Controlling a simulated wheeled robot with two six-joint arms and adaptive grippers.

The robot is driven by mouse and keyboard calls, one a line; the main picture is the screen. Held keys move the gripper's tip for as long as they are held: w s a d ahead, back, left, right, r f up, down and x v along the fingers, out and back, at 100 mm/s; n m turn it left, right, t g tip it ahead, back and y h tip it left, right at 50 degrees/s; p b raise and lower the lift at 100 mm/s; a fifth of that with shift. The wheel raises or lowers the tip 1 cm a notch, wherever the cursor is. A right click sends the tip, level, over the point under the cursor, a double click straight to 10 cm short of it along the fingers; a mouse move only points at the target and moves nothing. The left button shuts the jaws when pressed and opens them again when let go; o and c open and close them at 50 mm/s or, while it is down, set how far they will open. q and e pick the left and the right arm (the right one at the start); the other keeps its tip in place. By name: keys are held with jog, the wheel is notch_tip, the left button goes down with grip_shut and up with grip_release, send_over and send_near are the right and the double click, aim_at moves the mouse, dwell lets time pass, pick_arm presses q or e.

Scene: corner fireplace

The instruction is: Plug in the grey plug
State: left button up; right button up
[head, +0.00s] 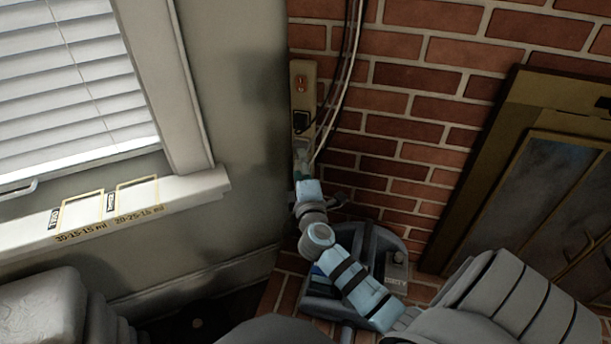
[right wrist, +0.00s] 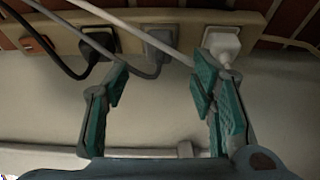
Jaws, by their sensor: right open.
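The grey plug (right wrist: 158,42) is at the middle of the beige power strip (right wrist: 185,17) in the right wrist view, its grey cable looping down from it. I cannot tell how deep it sits in its socket. My right gripper (right wrist: 163,80) is open and empty, its teal fingers spread below and to either side of the grey plug. In the head view the strip (head: 303,75) stands upright on the wall corner, and my right gripper (head: 302,162) is at its lower end, hiding the grey plug. My left gripper is not in view.
A black plug (right wrist: 97,42) and a white plug (right wrist: 222,42) flank the grey one. A red switch (right wrist: 37,44) is at the strip's left end. Cables cross near the fingers. A brick wall (head: 400,130), fireplace (head: 535,170) and windowsill (head: 120,205) surround the corner.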

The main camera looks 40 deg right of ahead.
jog(key=v, duration=0.6)
jog(key=shift+s, duration=0.1)
